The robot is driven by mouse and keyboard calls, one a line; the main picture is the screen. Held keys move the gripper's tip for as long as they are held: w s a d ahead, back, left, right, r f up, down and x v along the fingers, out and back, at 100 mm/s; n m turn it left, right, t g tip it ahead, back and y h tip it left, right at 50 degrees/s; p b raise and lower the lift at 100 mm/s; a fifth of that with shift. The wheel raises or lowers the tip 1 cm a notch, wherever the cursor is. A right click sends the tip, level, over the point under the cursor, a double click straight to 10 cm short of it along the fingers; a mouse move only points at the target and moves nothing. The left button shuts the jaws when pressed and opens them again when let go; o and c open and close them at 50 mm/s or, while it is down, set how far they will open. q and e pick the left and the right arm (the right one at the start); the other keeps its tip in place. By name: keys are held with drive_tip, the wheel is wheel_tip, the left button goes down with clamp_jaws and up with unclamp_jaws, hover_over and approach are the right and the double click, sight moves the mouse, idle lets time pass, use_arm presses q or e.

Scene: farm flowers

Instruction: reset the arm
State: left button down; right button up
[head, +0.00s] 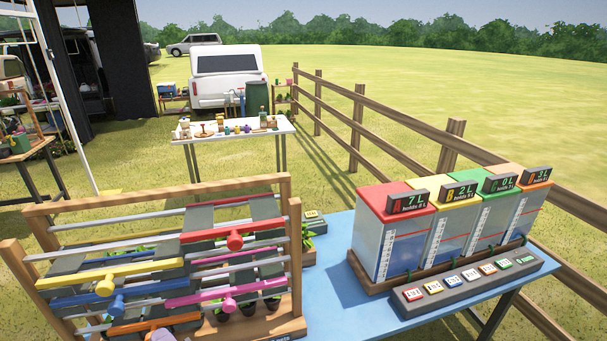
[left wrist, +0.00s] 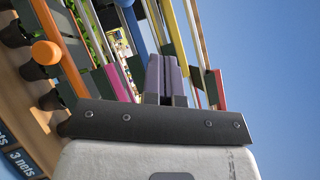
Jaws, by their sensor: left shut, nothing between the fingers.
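My left gripper (left wrist: 165,75) is shut and empty in the left wrist view, its two grey-purple fingers pressed together. It points at the wooden rack (head: 285,210) with coloured bars, which shows tilted in the left wrist view. I cannot tell whether the fingertips touch any bar. My right gripper is in neither view.
The rack holds yellow (head: 119,277), red and pink bars with round knobs, with plants behind them. To the right, a blue table (head: 330,290) carries four lidded tanks (head: 390,240) and a button panel (head: 465,284). A wooden fence (head: 400,120) runs behind.

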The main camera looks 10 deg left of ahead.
use_arm(q)
wheel_tip(320, 180, down, 5)
drive_tip(key=s+n+g+h, duration=0.1)
drive_tip(key=n+g+h, duration=0.1)
drive_tip(key=n+h, duration=0.5)
drive_tip(key=s+d+f+h, duration=0.3)
drive_tip(key=s+d+h, duration=0.25)
drive_tip(key=d, duration=0.25)
drive_tip(key=s+d+f+h, duration=0.3)
drive_tip(key=s+d+h, duration=0.2)
drive_tip(key=d+h, duration=0.25)
drive_tip(key=s+f+g, duration=0.2)
drive_tip(key=s+f, duration=0.1)
drive_tip(key=s, duration=0.4)
drive_tip(key=s+f+g, duration=0.2)
drive_tip(key=s+f, duration=0.2)
drive_tip(key=s, duration=0.3)
wheel_tip(320, 180, up, 28)
drive_tip(key=p, duration=2.7)
drive_tip(key=shift+w+d+f, duration=0.15)
drive_tip(key=shift+w+d, duration=0.15)
drive_tip(key=shift+d, duration=0.05)
